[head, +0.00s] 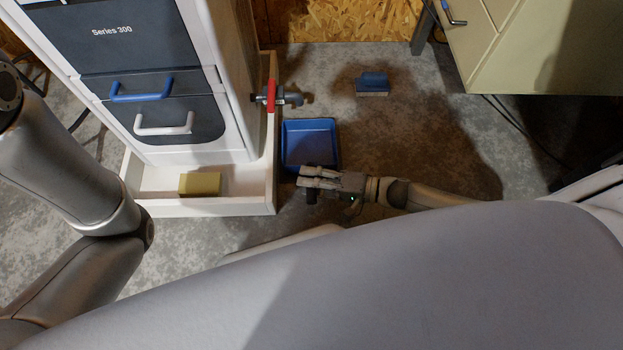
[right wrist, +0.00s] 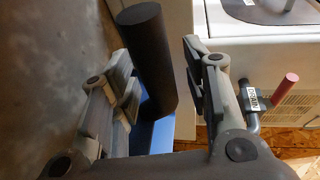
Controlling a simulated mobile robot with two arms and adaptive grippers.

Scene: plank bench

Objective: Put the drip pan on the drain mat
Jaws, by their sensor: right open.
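The drip pan, a blue square tray (head: 322,130), lies on the floor right of the white cabinet base, near the red-handled valve. My right gripper (head: 305,178) is at the pan's near edge, with its jaws open. In the right wrist view a dark cylinder (right wrist: 150,50), which looks like the pan's handle, stands between the open fingers (right wrist: 163,85), with part of the blue pan (right wrist: 155,136) behind it. Whether the fingers touch it is unclear. I cannot make out a drain mat. My left arm shows at the left, but its gripper is out of view.
The valve (head: 271,96) sticks out of the cabinet side; its tag reads DRAIN in the right wrist view (right wrist: 251,99). A yellowish block (head: 200,184) lies in the cabinet's white base tray (head: 240,205). Floor right of the pan is clear.

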